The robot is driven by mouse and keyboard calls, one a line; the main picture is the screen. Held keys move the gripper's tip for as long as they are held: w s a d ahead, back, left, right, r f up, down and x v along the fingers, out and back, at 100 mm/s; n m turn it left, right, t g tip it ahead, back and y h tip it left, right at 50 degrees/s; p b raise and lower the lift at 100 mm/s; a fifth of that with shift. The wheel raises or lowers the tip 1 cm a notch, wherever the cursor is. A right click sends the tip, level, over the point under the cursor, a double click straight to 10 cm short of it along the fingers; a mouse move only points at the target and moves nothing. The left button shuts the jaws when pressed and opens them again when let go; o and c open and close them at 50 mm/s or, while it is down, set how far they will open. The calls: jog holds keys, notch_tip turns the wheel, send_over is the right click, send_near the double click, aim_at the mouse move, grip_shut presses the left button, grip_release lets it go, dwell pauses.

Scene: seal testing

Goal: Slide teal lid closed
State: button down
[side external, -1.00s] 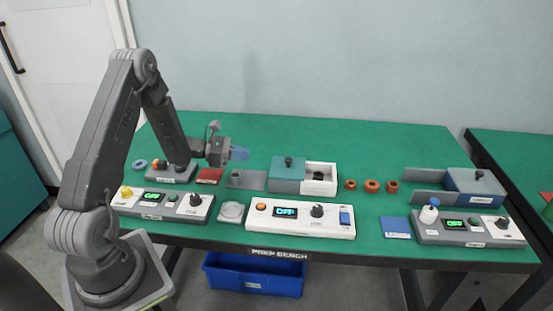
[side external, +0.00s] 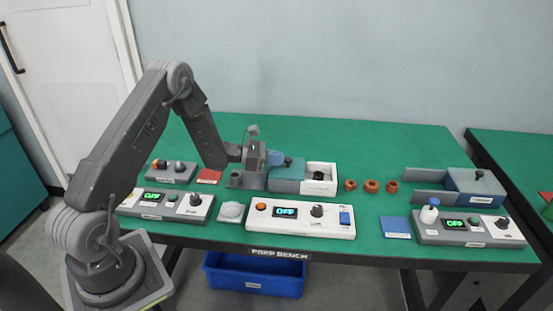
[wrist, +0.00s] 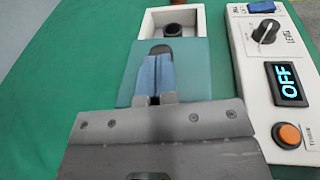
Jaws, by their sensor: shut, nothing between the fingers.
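The teal lid (side external: 287,186) lies across the left part of the white box (side external: 327,187), leaving the box's right part uncovered. In the wrist view the lid (wrist: 192,68) shows below the open white box (wrist: 148,25), which holds a dark round part (wrist: 175,30). A dark knob (side external: 288,161) stands on the lid. My gripper (side external: 278,158) is shut and empty, its blue fingertips over the lid at the knob's left side. In the wrist view the fingertips (wrist: 154,62) overlap the knob; I cannot tell whether they touch it.
A white panel (side external: 285,225) reading OFF stands in front of the box. Several brown rings (side external: 371,186) lie to its right. A second box with a blue body (side external: 466,203) stands far right. Grey consoles (side external: 165,206) stand at left. The green bench behind is clear.

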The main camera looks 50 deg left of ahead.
jog(key=w+d, duration=0.7)
jog(key=shift+w+d+r, duration=0.1)
jog(key=shift+w+d, duration=0.15)
jog(key=shift+d, duration=0.1)
jog(key=v, duration=1.4)
jog(key=s+d+r+m+g, duration=0.5)
jog(key=d+r+m, duration=0.3)
jog(key=d, duration=0.1)
jog(key=s+d+r+m+g, duration=0.5)
jog(key=d+r+m, duration=0.2)
jog(key=d, duration=0.2)
jog(key=s+r+m+t+y, duration=0.2)
jog(key=s+r+m+y, duration=0.2)
jog(key=s+m+y, duration=0.5)
jog(key=s+m, duration=0.4)
jog(key=s, duration=0.4)
jog(key=shift+s+r+m+t, duration=0.2)
jog(key=shift+r+m+t, duration=0.1)
jog(key=shift+r+m, duration=0.1)
